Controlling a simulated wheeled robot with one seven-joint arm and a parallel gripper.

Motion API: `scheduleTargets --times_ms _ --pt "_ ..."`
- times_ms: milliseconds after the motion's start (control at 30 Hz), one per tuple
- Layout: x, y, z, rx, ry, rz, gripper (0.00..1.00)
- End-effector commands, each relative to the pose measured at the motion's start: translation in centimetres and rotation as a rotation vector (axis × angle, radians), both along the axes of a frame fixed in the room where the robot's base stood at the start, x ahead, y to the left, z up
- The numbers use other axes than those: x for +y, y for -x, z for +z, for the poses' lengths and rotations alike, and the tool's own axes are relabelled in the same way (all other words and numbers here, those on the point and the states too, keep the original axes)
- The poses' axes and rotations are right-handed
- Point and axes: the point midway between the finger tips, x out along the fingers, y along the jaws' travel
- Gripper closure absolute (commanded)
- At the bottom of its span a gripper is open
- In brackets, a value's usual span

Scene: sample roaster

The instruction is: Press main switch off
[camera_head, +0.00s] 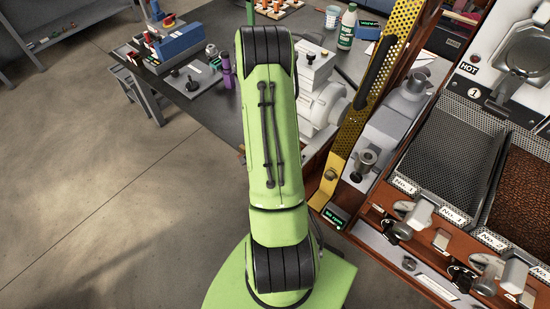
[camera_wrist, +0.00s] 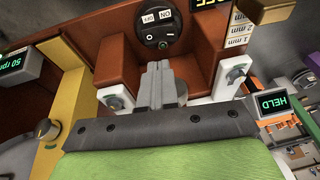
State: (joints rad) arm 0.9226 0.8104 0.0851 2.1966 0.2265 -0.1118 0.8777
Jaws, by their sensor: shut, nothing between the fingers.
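The main switch (camera_wrist: 158,40) is a round black plate at the top centre of the wrist view, set in a brown recess. It has white ON and OFF labels, upside down in this view, a black rocker with O and I marks, and a small green spot at its lower edge. My gripper (camera_wrist: 157,68) is shut and empty, its fingertips just below the switch in the picture. I cannot tell whether the tips touch it. In the head view I cannot make out the switch, and my green arm hides the gripper.
A yellow panel (camera_wrist: 85,85) with a knob and a lit 50 rpm display (camera_wrist: 15,64) are at left; a HELD display (camera_wrist: 273,103) is at right. The head view shows a dark bench (camera_head: 215,110) and a mesh tray (camera_head: 450,140).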

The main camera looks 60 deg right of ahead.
Motion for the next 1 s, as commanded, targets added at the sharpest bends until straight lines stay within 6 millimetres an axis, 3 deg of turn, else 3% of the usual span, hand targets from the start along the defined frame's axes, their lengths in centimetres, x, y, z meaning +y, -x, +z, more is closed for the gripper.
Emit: scheduleTargets --times_ms 100,333,1000 --pt "0.9 0.5 2.9 -0.002 0.003 -0.001 1.0" --pt "2.1 1.3 6.1 0.0 0.001 -0.001 1.0" --pt "2.3 1.4 6.4 0.001 0.0 -0.001 1.0"
